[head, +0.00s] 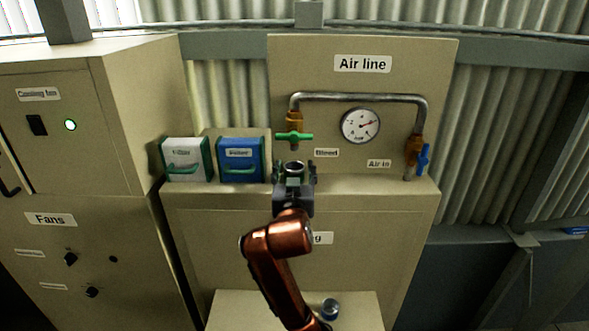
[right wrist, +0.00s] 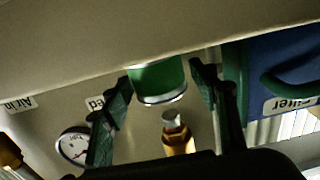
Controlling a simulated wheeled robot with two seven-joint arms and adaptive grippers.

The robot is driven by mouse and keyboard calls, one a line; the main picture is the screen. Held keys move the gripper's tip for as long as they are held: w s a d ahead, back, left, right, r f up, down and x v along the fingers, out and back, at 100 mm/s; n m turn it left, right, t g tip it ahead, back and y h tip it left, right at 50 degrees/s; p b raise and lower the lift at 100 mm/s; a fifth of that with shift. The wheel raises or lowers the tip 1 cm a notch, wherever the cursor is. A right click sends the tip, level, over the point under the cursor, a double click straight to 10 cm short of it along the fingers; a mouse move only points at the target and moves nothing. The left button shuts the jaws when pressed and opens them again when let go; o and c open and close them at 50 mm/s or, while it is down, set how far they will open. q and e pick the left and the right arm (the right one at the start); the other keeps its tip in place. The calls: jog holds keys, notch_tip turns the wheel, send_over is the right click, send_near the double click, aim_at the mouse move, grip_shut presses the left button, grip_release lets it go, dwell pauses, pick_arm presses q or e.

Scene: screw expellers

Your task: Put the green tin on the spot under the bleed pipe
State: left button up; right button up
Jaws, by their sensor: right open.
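The green tin (head: 294,168) has a silvery rim and an open top. In the head view it is upright at the ledge below the bleed pipe (head: 294,121), which carries a green-handled valve. My right gripper (head: 295,175) is open, with one finger on each side of the tin. In the right wrist view, which is upside down, the tin (right wrist: 157,80) is between the spread fingers (right wrist: 160,84), with visible gaps, and appears to stand on the ledge. The pipe's end (right wrist: 173,120) is near the tin's rim. The spot is hidden. My left gripper is not in view.
A white box (head: 186,160) and a blue box (head: 241,160) stand left of the tin. A gauge (head: 360,126) and a blue-handled valve (head: 423,157) are on the right. The ledge right of the tin is clear.

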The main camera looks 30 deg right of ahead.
jog(key=shift+r, duration=0.1)
jog(key=shift+s+a+r, duration=0.1)
jog(key=shift+s, duration=0.1)
jog(key=b+v, duration=0.4)
jog(key=v, duration=0.7)
jog(key=shift+s, duration=0.3)
jog(key=shift+a, duration=0.1)
